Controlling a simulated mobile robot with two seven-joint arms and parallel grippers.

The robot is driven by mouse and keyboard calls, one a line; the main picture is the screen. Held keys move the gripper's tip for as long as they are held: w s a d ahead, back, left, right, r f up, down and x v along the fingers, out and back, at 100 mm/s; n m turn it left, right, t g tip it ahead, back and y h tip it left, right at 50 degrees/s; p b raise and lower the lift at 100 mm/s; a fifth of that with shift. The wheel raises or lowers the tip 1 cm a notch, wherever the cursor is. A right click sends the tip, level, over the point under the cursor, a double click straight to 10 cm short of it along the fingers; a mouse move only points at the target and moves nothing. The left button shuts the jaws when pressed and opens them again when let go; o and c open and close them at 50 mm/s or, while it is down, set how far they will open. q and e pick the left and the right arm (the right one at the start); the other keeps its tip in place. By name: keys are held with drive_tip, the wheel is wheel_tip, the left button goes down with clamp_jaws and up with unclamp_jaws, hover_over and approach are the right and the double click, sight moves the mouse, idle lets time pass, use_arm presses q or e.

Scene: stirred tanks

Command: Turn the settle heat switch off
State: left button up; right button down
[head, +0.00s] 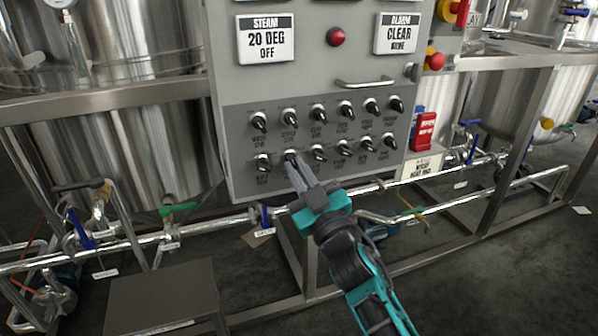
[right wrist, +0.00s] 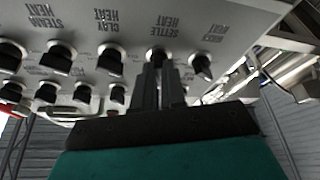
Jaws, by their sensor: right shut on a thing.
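A grey control panel (head: 235,180) carries two rows of black rotary switches. The settle heat switch (head: 291,156) is second from the left in the lower row. My right gripper (head: 298,168) reaches up to it from below, its fingers shut on the switch. In the right wrist view the two dark fingers (right wrist: 158,72) close around the settle heat switch (right wrist: 158,52), under its upside-down "SETTLE HEAT" label. The fingers hide most of the knob, so its pointing direction cannot be told. My left gripper is not in view.
Neighbouring switches stand close on both sides, one at the left (head: 263,163) and one at the right (head: 318,153). A horizontal pipe (head: 235,219) runs below the panel.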

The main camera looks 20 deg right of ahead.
drive_tip(key=shift+r+n+y+p, duration=0.25)
drive_tip(key=shift+n+y+p, duration=0.15)
drive_tip(key=shift+n+p, duration=0.4)
drive_tip(key=shift+d+r+n+g+y+p, duration=0.1)
drive_tip(key=shift+n+g+y+p, duration=0.4)
drive_tip(key=shift+n+p, duration=0.85)
drive_tip(key=shift+d+f+n+g+y+p, duration=0.1)
drive_tip(key=shift+n+g+y+p, duration=0.4)
drive_tip(key=shift+n+p, duration=0.9)
drive_tip(key=shift+d+r+n+g+y+p, duration=0.1)
drive_tip(key=shift+n+g+y+p, duration=0.6)
drive_tip(key=shift+n, duration=1.05)
drive_tip(key=c, duration=1.4)
unclamp_jaws()
drive_tip(key=shift+o, duration=1)
drive_tip(key=shift+w+a, duration=0.1)
